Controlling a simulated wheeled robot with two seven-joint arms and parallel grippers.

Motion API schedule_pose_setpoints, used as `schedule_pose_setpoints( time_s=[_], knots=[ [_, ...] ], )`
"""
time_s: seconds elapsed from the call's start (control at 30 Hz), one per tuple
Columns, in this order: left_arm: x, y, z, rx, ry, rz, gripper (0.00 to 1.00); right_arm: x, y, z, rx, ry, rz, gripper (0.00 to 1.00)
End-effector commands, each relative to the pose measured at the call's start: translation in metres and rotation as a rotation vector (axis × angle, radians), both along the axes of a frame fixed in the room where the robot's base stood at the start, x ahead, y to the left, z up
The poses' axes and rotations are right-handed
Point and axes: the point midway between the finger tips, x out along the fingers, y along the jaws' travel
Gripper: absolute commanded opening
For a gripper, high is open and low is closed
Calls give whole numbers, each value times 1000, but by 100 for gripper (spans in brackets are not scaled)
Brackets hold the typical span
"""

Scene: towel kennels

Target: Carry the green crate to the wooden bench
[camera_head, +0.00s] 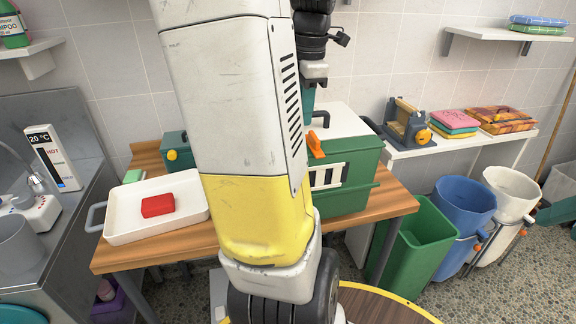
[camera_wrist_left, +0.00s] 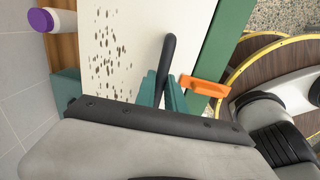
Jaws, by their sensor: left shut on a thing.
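The green crate (camera_head: 347,180) has a pale lid, a grilled front and an orange latch (camera_head: 315,145). It appears to stand on the right part of the wooden bench (camera_head: 396,203), partly hidden behind my arm. My left gripper (camera_head: 308,112) is above the lid, its fingertips mostly hidden in the head view. In the left wrist view, its teal fingers (camera_wrist_left: 164,96) are shut on the crate's black handle (camera_wrist_left: 167,58), over the speckled pale lid (camera_wrist_left: 132,42). The orange latch also shows there (camera_wrist_left: 203,86). My right gripper is not in view.
A white tray (camera_head: 128,228) with a red block (camera_head: 157,205) lies on the bench's left part. A green box with a yellow knob (camera_head: 172,155) is behind it. A green bin (camera_head: 418,245) and blue bucket (camera_head: 465,205) stand at right. A steel sink unit is at left.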

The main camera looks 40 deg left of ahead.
Motion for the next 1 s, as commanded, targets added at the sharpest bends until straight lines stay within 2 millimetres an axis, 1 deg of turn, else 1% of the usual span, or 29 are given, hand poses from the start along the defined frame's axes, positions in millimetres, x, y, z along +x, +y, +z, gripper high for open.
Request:
schedule_pose_setpoints(
  time_s=[0.03,0.1,0.3,0.4,0.47,0.57,0.67,0.87,1.0],
  knots=[
    [3,-12,3,12,-13,-7,0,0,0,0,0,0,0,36],
    [5,-28,4,30,-25,-8,0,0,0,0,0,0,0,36],
    [9,-70,6,78,-71,-7,0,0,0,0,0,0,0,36],
    [9,-84,7,92,-89,-5,0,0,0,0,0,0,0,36],
    [10,-88,7,97,-97,-4,0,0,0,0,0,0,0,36],
    [15,-89,7,101,-102,-2,0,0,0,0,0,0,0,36],
    [26,-83,5,101,-102,-1,0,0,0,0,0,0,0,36],
    [60,-63,1,102,-101,0,0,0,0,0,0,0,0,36],
    [87,-47,-1,101,-102,0,0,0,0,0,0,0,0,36]
  ],
)
